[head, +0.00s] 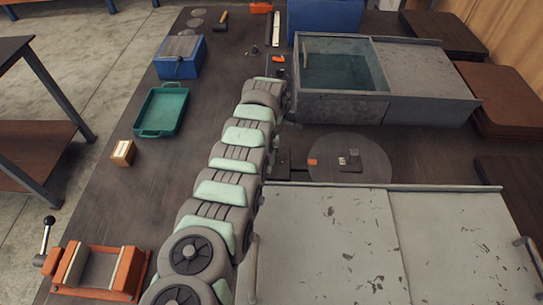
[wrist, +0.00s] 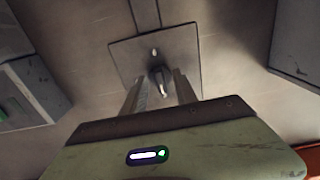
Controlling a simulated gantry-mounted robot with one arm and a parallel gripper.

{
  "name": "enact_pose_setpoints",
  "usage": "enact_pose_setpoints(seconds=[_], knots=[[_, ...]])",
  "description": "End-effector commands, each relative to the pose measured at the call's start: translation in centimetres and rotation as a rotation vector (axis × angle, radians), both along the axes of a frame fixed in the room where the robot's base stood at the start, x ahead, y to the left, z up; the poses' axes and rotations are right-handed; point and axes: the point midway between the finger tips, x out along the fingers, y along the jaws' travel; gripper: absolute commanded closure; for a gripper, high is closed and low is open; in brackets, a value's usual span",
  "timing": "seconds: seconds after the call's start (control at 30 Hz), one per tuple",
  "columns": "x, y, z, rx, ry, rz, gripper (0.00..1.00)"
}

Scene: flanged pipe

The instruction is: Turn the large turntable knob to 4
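The large turntable (head: 375,168) is a dark round disc on the table in the head view. A dark square plate (head: 283,162) stands left of it, joined by a bar. In the wrist view the plate (wrist: 190,50) carries a grey knob (wrist: 160,82) with a narrow raised handle. A small light mark shows on the plate above the knob. I cannot read any numbers. My gripper (wrist: 160,88) has its fingers apart, one on each side of the knob, with gaps visible. Whether the fingertips reach down around it is unclear. In the head view my arm hides the gripper.
A small orange piece (head: 312,162) and a small grey block (head: 353,158) sit on the turntable. An open water tank (head: 345,108) stands behind it and a metal cabinet (head: 330,240) in front. A green tray (head: 163,111) and a clamp (head: 95,270) lie left.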

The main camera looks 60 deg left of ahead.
Motion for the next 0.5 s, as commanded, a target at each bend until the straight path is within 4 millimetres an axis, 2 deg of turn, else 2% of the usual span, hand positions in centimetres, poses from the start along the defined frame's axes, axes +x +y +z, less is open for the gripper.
enact_pose_setpoints(seconds=[0.37,0.5], knots=[[0.02,0.01,-0.38,0.001,0.000,0.000,0.65],[0.00,0.01,-0.39,0.001,0.000,0.000,0.77]])
